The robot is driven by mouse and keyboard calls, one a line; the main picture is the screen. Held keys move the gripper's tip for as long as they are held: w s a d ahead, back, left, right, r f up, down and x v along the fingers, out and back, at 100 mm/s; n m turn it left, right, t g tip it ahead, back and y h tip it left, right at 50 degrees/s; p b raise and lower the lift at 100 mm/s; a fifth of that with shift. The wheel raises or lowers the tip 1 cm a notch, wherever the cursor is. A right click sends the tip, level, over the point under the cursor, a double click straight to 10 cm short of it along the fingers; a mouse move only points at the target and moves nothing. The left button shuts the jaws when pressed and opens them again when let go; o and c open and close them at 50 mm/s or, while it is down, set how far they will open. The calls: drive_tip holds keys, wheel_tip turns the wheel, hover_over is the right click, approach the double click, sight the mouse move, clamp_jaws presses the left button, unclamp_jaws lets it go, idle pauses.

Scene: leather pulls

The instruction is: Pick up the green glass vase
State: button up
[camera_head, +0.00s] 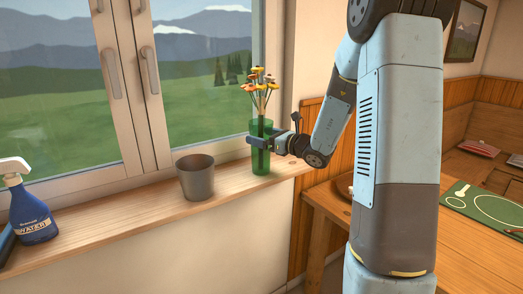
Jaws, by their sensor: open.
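The green glass vase (261,163) stands upright on the windowsill near its right end, in front of the window frame. It holds several orange, yellow and pale flowers (261,82) on thin stems. My gripper (258,142) is at the upper part of the vase, reaching in from the right, with a dark finger across the front of the glass. It is open. The far finger is hard to make out, and I cannot tell whether the fingers touch the glass.
A grey metal pot (196,180) stands on the wooden windowsill (120,225) left of the vase. A blue spray bottle (31,212) with a white head is at the far left. A wooden table (322,201) with a green placemat (462,208) is at the right.

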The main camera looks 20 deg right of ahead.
drive_tip(key=shift+w+a, duration=0.3)
drive_tip(key=shift+w, duration=0.1)
drive_tip(key=shift+c, duration=0.2)
drive_tip(key=c, duration=1.4)
drive_tip(key=shift+r, duration=0.15)
